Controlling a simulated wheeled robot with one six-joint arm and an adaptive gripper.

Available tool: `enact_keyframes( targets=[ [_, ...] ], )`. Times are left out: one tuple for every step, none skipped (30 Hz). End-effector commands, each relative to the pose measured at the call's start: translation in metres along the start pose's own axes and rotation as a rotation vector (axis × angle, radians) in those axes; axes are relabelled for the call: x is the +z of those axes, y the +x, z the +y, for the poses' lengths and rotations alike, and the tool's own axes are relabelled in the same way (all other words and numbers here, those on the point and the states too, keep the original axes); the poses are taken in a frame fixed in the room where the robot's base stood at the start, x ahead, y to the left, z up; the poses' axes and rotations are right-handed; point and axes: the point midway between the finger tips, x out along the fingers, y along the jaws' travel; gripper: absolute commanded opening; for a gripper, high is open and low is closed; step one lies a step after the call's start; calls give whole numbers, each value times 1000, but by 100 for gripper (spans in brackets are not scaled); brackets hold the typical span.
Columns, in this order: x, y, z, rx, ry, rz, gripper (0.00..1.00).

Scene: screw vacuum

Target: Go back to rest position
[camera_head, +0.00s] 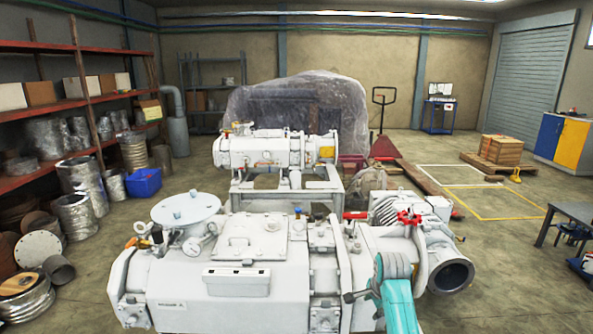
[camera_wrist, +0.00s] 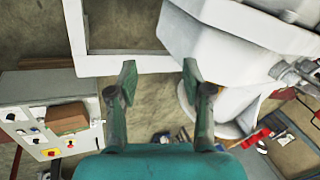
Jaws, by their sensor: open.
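My gripper (camera_wrist: 159,79) shows in the wrist view with its two teal fingers spread apart and nothing between them. Past the fingertips are a white frame bar and bare floor. A teal part of my arm (camera_head: 398,300) shows at the lower right of the head view, in front of the white vacuum pump (camera_head: 190,293).
A white control panel (camera_wrist: 40,130) with several coloured knobs is at the left of the wrist view. In the head view, a second white machine (camera_head: 270,152) stands behind the pump. A red valve handle (camera_head: 408,218) is close to my arm.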

Motion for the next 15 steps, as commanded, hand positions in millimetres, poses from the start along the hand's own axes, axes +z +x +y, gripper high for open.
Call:
enact_keyframes(
  targets=[
    [7,18,18,-12,-26,4,50],
    [10,25,27,-24,-43,8,50],
    [15,36,38,-39,-65,14,50],
    [18,43,47,-50,-81,18,50],
    [22,50,56,-61,-98,23,50],
    [26,58,68,-75,-119,29,50],
    [30,64,76,-86,-137,34,50],
    [33,70,86,-97,-152,39,50],
    [38,77,98,-112,-175,47,50],
    [41,82,107,-121,-191,52,50],
    [45,86,117,-132,-208,58,50],
    [49,92,130,-145,-230,65,50],
    [53,96,139,-156,-246,72,50],
    [57,99,149,-166,-263,78,50],
    [61,103,162,-180,-284,86,50]
  ],
)
